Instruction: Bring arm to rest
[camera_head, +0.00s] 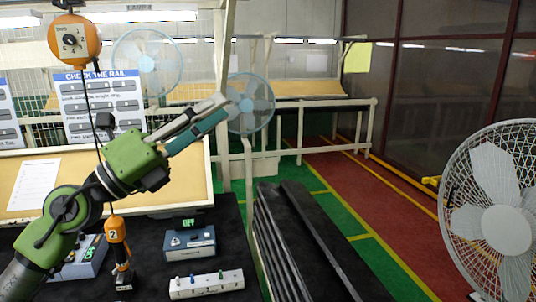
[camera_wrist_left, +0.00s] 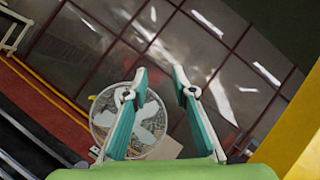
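My left arm (camera_head: 66,212), green and black, rises from the lower left in the head view. Its gripper (camera_head: 222,106) is raised above the dark workbench, pointing up and right, and touches nothing. In the left wrist view the left gripper (camera_wrist_left: 160,76) shows two teal and white fingers apart with nothing between them. My right arm and gripper are not in view.
The bench holds an orange tool (camera_head: 117,243) hanging on a cable, a blue-grey box (camera_head: 188,243) and a white power strip (camera_head: 206,285). Dark trim strips (camera_head: 300,240) lie to the right. A large white fan (camera_head: 500,228) stands far right; the floor between is clear.

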